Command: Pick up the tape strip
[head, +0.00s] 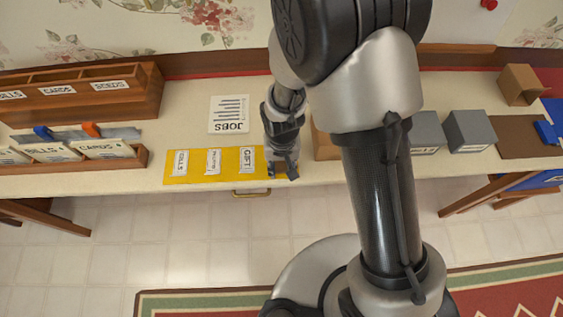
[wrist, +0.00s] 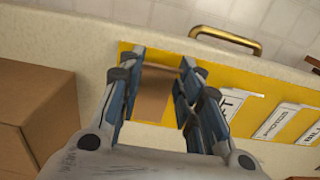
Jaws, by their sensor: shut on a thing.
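My gripper (head: 283,172) is low over the right end of the yellow mat (head: 203,159), by the table's front edge. In the wrist view my gripper (wrist: 161,70) has its two fingers on either side of a flat brown strip (wrist: 153,97), which looks like the tape strip. It is shut on this strip, just above or on the yellow mat (wrist: 262,103); I cannot tell which. In the head view the strip is hidden by the gripper.
Labelled cards (head: 213,161) lie on the mat to the left. A cardboard box (wrist: 32,110) stands close beside the gripper. A JOBS sheet (head: 229,115) lies behind the mat. Wooden trays (head: 120,101) are at left, grey boxes (head: 470,131) at right. A brass handle (head: 252,193) is on the front edge.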

